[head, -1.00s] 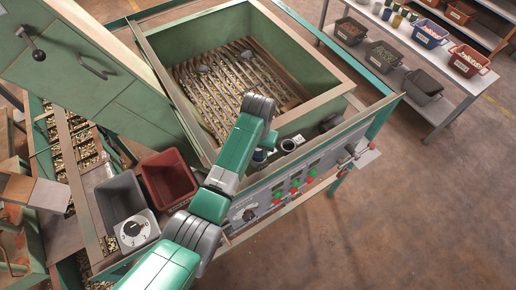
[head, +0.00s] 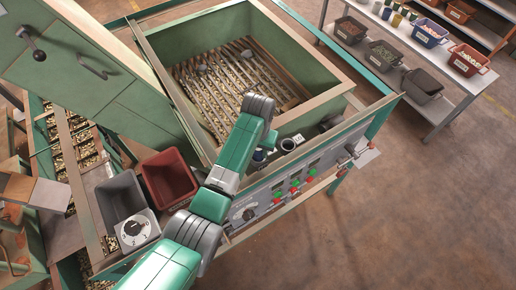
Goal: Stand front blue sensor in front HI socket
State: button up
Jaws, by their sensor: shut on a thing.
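My gripper (head: 264,149) is at the end of the green and grey arm, low over the ledge at the near side of the hopper. The arm's wrist hides most of it. It is shut on a small dark blue thing (head: 259,156), which looks like the blue sensor. I cannot tell whether the sensor is upright or touches a socket. Just to the right on the ledge is a dark round ring (head: 288,144), which looks like a socket, with a small pale label (head: 299,138) beside it. The HI lettering is too small to read.
The green hopper (head: 318,88) with a slatted bed of nuts lies behind. A control panel (head: 290,185) with red and green buttons is in front. A red bin (head: 168,178) and a grey bin (head: 120,198) stand left. A shelf of bins (head: 438,118) is at the right.

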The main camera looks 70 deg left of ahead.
jog(key=shift+f+b, duration=0.3)
jog(key=shift+f, duration=0.25)
jog(key=o, duration=0.7)
jog(key=shift+o, duration=0.2)
jog(key=shift+r, duration=0.15)
notch_tip(320, 180, up, 3)
jog(key=p, duration=0.2)
jog(key=shift+f+p, duration=0.2)
jog(key=shift+p, duration=0.15)
jog(key=shift+r, duration=4.1)
